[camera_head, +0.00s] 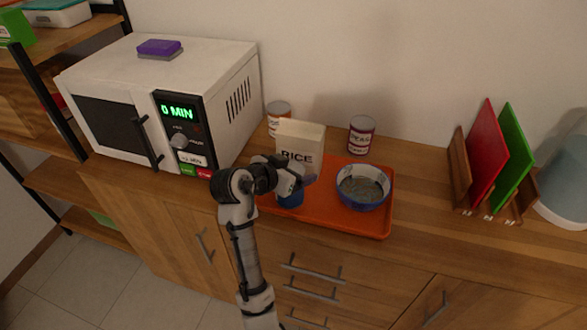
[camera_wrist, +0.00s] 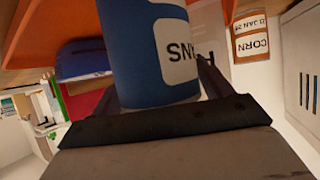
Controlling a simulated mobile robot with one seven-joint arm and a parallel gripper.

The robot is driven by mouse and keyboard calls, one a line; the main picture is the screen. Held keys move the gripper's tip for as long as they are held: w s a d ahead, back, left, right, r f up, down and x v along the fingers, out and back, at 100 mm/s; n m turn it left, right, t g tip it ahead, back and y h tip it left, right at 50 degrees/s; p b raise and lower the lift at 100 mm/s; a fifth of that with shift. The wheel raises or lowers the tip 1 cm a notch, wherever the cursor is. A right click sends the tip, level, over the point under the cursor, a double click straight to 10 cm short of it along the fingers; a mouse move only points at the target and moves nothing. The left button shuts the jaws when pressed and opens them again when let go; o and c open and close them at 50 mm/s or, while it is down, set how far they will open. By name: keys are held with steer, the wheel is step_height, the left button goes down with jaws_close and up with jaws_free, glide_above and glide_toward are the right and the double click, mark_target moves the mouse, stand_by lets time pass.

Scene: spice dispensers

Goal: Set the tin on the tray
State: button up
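A blue tin (camera_head: 290,199) with a white label is at the left part of the orange tray (camera_head: 318,214) in the head view. In the wrist view the tin (camera_wrist: 148,45) stands between my two fingers, which sit close against its sides. My gripper (camera_head: 290,178) appears shut on it, reaching from the left. Its fingers also show in the wrist view (camera_wrist: 160,95). The gripper hides the tin's upper part in the head view. I cannot tell whether its base touches the tray.
A rice box (camera_head: 301,140) stands close behind my gripper. A blue-rimmed round bowl (camera_head: 363,186) sits on the tray's right part. Two other tins, one orange and white (camera_head: 278,113) and one red and white (camera_head: 361,135), stand behind. A microwave (camera_head: 160,105) is at left, cutting boards (camera_head: 488,150) at right.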

steer(key=shift+o, duration=1)
steer(key=shift+r, duration=0.1)
steer(key=shift+r, duration=0.2)
steer(key=b+v, duration=0.2)
steer(key=v, duration=1)
steer(key=shift+f, duration=0.1)
